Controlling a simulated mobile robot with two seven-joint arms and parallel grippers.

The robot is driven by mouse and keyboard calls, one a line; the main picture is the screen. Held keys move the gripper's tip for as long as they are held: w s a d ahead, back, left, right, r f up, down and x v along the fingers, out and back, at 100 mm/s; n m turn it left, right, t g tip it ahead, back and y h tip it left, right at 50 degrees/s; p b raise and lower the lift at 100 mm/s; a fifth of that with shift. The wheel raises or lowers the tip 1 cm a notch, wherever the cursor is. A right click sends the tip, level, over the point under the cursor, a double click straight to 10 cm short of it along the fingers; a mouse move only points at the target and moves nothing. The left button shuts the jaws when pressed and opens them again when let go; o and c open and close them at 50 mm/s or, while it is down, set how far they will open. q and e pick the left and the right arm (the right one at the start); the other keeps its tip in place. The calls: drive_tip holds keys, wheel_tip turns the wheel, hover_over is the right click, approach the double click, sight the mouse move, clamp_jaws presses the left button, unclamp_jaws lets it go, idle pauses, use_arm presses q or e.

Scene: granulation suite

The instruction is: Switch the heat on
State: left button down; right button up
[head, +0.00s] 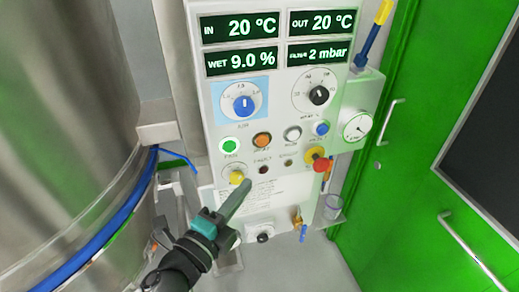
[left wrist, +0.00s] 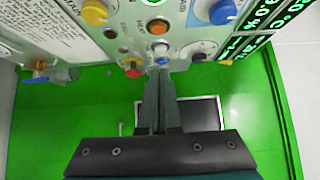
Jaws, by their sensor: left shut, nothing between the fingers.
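The control panel (head: 215,100) stands upright in the middle of the head view. Its orange button (head: 262,140), with a small label that is hard to read, sits between a bright green button (head: 230,146) and a white button (head: 292,135). The orange button (left wrist: 157,27) also shows in the left wrist view, near the top. My left gripper (head: 247,182) is shut and empty, its tip below the orange button and beside the yellow knob (head: 237,177). In the left wrist view its closed fingers (left wrist: 158,82) point at the panel. I cannot tell the exact gap to the panel.
A blue knob (head: 244,105) and a black knob (head: 319,95) sit above the buttons. A red mushroom button (head: 318,153) on yellow is to the right, near a blue button (head: 321,128). Displays read 20 °C in and out. A steel vessel (head: 60,120) stands left; green doors (head: 400,200) stand right.

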use_arm(q)
drive_tip(key=p, duration=0.1)
approach(267, 141)
drive_tip(key=d, duration=0.4)
drive_tip(key=shift+w+a+p, duration=0.1)
drive_tip(key=shift+w+a, duration=0.1)
drive_tip(key=shift+w, duration=0.65)
drive_tip(key=shift+w+a+p, duration=0.15)
drive_tip(key=shift+w+a, duration=0.05)
drive_tip(key=shift+w, duration=0.7)
drive_tip(key=shift+w+a+p, duration=0.1)
drive_tip(key=shift+w+a, duration=0.05)
drive_tip(key=shift+w, duration=0.7)
use_arm(e)
drive_tip(key=shift+w+d+r, duration=0.25)
drive_tip(key=shift+r, duration=0.25)
drive_tip(key=shift+w+d+r, duration=0.25)
drive_tip(key=shift+r, duration=0.2)
